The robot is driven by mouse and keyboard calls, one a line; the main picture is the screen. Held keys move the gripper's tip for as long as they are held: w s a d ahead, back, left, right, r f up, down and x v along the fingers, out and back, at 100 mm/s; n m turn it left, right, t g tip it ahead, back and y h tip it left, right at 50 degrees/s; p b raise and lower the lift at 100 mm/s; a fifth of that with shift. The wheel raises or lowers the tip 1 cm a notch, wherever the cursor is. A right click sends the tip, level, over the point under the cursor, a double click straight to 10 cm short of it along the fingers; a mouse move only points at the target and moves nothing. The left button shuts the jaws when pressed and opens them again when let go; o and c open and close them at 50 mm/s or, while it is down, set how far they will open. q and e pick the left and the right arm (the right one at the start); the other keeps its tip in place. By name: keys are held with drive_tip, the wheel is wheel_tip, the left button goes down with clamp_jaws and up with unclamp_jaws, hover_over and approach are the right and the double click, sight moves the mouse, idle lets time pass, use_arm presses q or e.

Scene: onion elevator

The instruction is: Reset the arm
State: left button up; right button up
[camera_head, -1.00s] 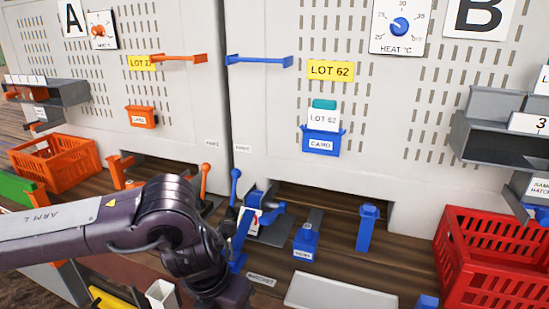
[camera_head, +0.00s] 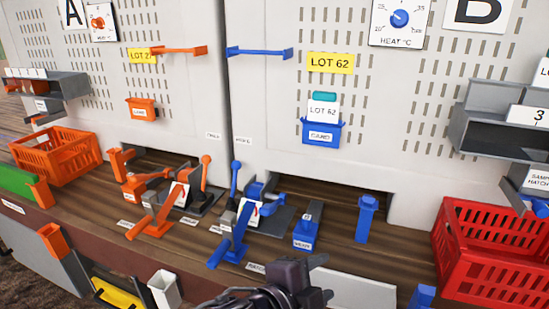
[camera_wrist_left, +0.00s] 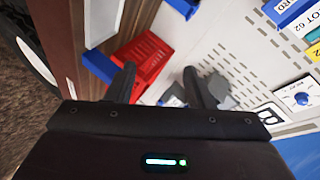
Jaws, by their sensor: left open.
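My left gripper (camera_head: 322,278) shows at the bottom middle of the head view, dark, in front of the blue-side counter edge and over part of a pale plate. In the left wrist view its two dark fingers (camera_wrist_left: 158,84) stand apart with nothing held between them. The arm behind it is mostly cut off by the lower edge of the picture. My right gripper is in neither view.
A red crate (camera_head: 490,265) stands at the right and an orange crate (camera_head: 52,158) at the left. Blue levers (camera_head: 236,240) and orange levers (camera_head: 155,222) stand on the wooden counter. A blue post (camera_head: 366,218) rises near the slot.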

use_arm(q)
drive_tip(key=s+a+f+n+g+y, duration=0.15)
drive_tip(key=a+f+n+y, duration=0.25)
drive_tip(key=a+f+n, duration=0.45)
drive_tip(key=s+a+f+n+g+y, duration=0.15)
drive_tip(key=a+f+n+y, duration=0.35)
drive_tip(key=a, duration=0.6)
drive_tip(key=s+a+f+n+g, duration=0.4)
drive_tip(key=s+a+f+n, duration=0.2)
drive_tip(key=s+a+f, duration=0.15)
wheel_tip(320, 180, down, 30)
drive_tip(key=s+b, duration=0.2)
drive_tip(key=s+a+f+g, duration=0.1)
drive_tip(key=s+f, duration=0.9)
drive_tip(key=s+a+f+g+b, duration=0.1)
drive_tip(key=s+a+f, duration=0.1)
drive_tip(key=s+f, duration=0.8)
drive_tip(key=shift+s+a+f+m+y, duration=0.15)
drive_tip(key=shift+a+f+m+y, duration=0.1)
drive_tip(key=shift+m+y, duration=0.1)
